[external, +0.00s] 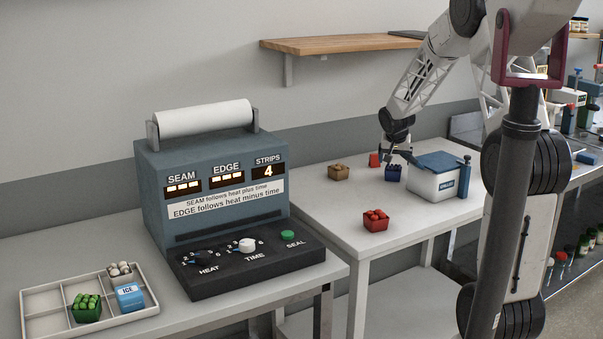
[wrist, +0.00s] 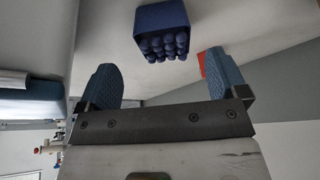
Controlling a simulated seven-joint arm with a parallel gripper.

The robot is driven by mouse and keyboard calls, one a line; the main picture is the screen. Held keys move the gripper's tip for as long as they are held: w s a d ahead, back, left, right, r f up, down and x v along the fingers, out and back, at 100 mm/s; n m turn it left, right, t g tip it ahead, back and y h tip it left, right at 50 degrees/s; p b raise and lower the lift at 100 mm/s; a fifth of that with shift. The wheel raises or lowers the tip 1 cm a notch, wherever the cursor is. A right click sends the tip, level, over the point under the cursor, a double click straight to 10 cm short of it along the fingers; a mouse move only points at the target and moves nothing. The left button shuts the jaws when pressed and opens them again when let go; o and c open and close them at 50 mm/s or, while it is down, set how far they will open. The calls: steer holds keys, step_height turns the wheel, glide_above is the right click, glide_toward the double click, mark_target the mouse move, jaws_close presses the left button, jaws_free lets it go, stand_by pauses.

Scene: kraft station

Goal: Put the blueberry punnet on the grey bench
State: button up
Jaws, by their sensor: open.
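The blueberry punnet is a small dark blue tub (external: 393,174) on the pale right-hand table, just left of the white cool box. In the wrist view, the blue punnet (wrist: 160,17), filled with round dark berries, lies at the top centre. My gripper (external: 394,154) is above and close to it in the external view. In the wrist view my gripper (wrist: 163,66) is open, with blue fingers apart and nothing between them; the punnet lies beyond the fingertips. A light grey bench (external: 100,240) stands on the left; I cannot tell for certain that it is the grey bench.
A red punnet (external: 375,160) and a tan punnet (external: 339,172) are near the blue one; another red punnet (external: 375,221) is nearer the front. The white cool box (external: 435,180) stands close on the right. A sealing machine (external: 215,195) and divided tray (external: 45,300) occupy the left bench.

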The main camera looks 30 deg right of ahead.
mark_target(394, 167)
steer(key=shift+w+d+f, duration=0.15)
steer(key=shift+f, duration=0.3)
steer(key=shift+f, duration=0.1)
steer(key=shift+w+x, duration=0.2)
steer(key=shift+x, duration=2.35)
steer(key=c, duration=1.1)
steer(key=shift+r, duration=0.2)
steer(key=shift+r, duration=4.9)
